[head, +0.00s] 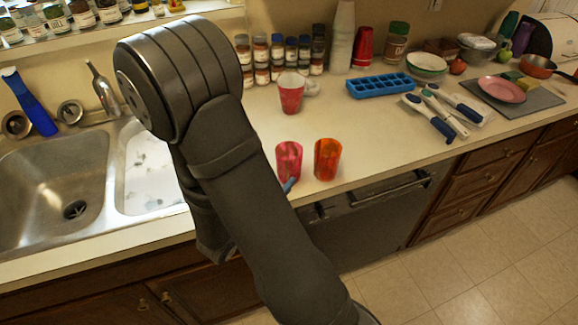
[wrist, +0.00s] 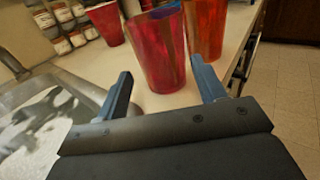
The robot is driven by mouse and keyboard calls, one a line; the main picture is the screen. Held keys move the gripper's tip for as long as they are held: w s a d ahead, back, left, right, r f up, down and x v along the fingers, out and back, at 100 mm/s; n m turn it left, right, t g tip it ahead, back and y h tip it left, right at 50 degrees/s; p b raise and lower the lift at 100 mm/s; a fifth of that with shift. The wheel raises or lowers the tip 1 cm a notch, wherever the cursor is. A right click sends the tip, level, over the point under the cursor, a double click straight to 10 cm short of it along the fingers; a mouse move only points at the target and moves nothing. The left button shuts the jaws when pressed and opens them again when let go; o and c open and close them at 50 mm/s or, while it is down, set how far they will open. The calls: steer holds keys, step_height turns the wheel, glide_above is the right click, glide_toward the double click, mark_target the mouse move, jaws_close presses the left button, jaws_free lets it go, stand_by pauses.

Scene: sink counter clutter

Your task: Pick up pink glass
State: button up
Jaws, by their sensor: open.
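The pink glass (head: 289,162) stands upright near the counter's front edge, partly behind my arm in the head view. In the wrist view the pink glass (wrist: 158,50) stands just ahead of my gripper (wrist: 164,84), roughly between its two blue fingertips. My gripper is open and empty. In the head view only one blue fingertip (head: 290,185) shows, by the glass's lower part; the rest of the gripper is hidden behind my arm. I cannot tell whether a finger touches the glass.
An orange glass (head: 327,160) stands close to the right of the pink one. A red cup (head: 291,93) stands behind them. The sink (head: 60,185) lies to the left. A blue ice tray (head: 382,85) and utensils (head: 442,112) lie to the right. Counter between is clear.

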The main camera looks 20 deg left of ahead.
mark_target(295, 156)
steer(key=shift+w+d+r, duration=0.1)
steer(key=shift+w+d, duration=0.15)
steer(key=shift+w, duration=1.1)
steer(key=shift+w+d+f, duration=0.1)
steer(key=shift+w+d, duration=0.15)
steer(key=shift+w, duration=1.15)
steer(key=shift+w+d+r, duration=0.1)
steer(key=shift+w+d, duration=0.15)
steer(key=shift+w, duration=1.1)
steer(key=c, duration=0.7)
steer(key=shift+r, duration=0.15)
